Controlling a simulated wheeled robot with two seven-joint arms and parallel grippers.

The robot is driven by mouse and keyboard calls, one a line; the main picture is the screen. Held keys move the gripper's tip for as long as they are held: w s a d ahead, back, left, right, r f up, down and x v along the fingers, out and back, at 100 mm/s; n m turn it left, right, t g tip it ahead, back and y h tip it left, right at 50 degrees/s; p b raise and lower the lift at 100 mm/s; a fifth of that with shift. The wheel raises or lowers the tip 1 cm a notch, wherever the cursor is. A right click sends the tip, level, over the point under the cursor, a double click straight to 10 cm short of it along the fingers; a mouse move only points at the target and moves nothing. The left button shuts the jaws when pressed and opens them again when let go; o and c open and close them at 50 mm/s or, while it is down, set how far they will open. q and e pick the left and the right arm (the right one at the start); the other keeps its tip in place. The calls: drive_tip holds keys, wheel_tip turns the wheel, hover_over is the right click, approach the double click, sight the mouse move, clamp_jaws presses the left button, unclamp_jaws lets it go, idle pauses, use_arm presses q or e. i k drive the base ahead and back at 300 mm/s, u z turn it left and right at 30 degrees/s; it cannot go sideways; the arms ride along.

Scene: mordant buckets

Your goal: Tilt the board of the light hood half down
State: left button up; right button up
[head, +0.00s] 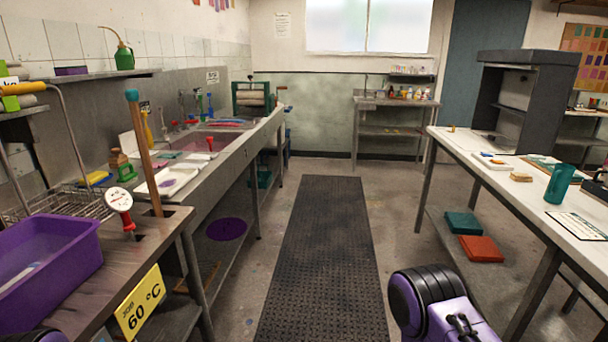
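What looks like the light hood (548,105) is a dark grey box with a flat top. It stands at the far end of the white-topped table on the right, its open side facing the aisle. A thin dark edge shows inside it about halfway up; I cannot tell whether this is its board or how it is tilted. Part of my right arm (435,305), purple and black, shows at the bottom. A bit of my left arm shows at the bottom left corner. Neither gripper's fingers are in view.
The aisle with a black rubber mat (322,260) is clear. The right table (480,165) holds a teal cup (559,184), papers and small items. On the left are a sink bench (235,148) and a purple tub (50,262). A small table (395,102) stands at the back.

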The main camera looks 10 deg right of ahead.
sight(516, 89)
drive_tip(key=z, duration=0.75)
drive_tip(key=i, duration=2.45)
drive_tip(key=z, duration=1.1)
drive_tip(key=i, duration=0.85)
drive_tip(key=u, duration=1.45)
drive_tip(key=i, duration=2.25)
drive_tip(key=z, duration=2.5)
